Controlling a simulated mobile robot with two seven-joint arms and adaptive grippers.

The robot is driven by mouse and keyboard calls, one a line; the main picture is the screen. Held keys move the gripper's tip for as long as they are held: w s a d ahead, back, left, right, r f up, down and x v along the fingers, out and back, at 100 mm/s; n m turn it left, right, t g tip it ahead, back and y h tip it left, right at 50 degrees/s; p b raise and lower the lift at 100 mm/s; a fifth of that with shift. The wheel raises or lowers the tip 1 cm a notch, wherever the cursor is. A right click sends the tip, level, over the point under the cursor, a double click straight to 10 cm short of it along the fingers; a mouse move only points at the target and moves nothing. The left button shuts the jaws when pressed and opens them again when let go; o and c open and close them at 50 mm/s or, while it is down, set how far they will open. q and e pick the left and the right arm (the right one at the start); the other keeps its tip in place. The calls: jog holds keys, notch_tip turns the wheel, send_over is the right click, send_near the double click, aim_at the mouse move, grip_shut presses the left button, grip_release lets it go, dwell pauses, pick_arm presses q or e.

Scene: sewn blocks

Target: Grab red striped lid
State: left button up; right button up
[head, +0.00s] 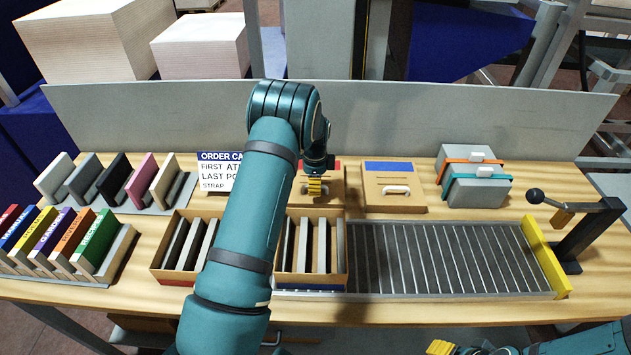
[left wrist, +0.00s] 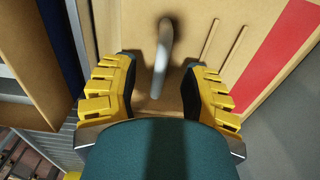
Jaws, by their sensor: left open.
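The red striped lid (head: 335,192) lies flat on the back of the wooden table, partly hidden behind my left arm and gripper. In the left wrist view it is a tan panel with a red stripe (left wrist: 280,58) and a pale curved handle (left wrist: 161,62). My left gripper (head: 315,187) is over the lid. Its yellow fingers are open, one on each side of the handle (left wrist: 160,82), with gaps visible. A yellow fingertip of my right gripper (head: 440,347) shows at the bottom edge; the rest is cut off or unclear.
A blue striped lid (head: 395,197) lies right of the red one. Open boxes with upright dividers (head: 340,272) stand in front, beside a roller track (head: 440,258). Strapped grey cases (head: 475,185) and a lever stand (head: 585,225) are at right. Block racks (head: 118,208) fill the left.

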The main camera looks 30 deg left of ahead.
pick_arm(q)
jog(key=shift+f, duration=0.65)
grip_shut()
jog(key=shift+r, duration=0.1)
